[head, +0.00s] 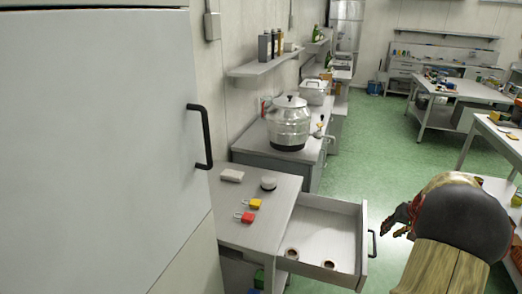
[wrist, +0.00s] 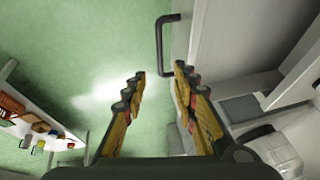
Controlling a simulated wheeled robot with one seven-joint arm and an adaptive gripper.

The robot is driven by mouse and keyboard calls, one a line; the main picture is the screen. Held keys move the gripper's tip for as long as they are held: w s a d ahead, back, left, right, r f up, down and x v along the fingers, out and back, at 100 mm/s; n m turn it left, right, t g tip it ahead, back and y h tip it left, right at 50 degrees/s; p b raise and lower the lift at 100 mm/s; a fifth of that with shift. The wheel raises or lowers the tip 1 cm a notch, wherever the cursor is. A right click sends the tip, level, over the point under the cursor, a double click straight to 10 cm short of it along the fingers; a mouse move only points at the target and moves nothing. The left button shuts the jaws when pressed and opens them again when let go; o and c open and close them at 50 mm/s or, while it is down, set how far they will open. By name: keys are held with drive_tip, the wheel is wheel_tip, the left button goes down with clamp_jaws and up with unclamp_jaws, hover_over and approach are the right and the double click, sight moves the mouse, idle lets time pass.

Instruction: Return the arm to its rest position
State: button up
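My gripper (head: 392,222) shows at the lower right of the head view, just right of the open drawer's dark handle (head: 372,244). The rest of my arm fills the lower right corner. In the wrist view my gripper (wrist: 160,72) has its two fingers spread apart, with only green floor between them. The drawer handle (wrist: 161,45) shows just beyond the fingertips there. I cannot tell the exact gap between handle and fingers, but nothing is held.
The drawer (head: 325,225) stands open with two small round items inside. Red and yellow padlocks (head: 254,203) lie on the counter (head: 262,228). A steel pot (head: 289,125) stands behind. A tall cabinet (head: 95,130) blocks the left. Green floor (head: 385,155) is free in the middle; a white table (head: 500,140) stands right.

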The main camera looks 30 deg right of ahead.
drive_tip(key=s+a+f+m+g+y, duration=0.1)
drive_tip(key=s+a+f+m, duration=0.1)
drive_tip(key=s+a, duration=0.35)
drive_tip(key=a+r+n, duration=0.4)
drive_tip(key=a+r, duration=0.2)
drive_tip(key=a, duration=1.1)
drive_tip(key=a+r+n+t, duration=0.1)
drive_tip(key=a+r+n, duration=0.3)
drive_tip(key=a, duration=1.3)
drive_tip(key=a+r+n+t+y, duration=0.1)
drive_tip(key=a+r+n, duration=0.3)
drive_tip(key=a+r, duration=0.5)
drive_tip(key=a, duration=0.8)
drive_tip(key=shift+w+a, duration=0.2)
drive_tip(key=shift+w, duration=0.1)
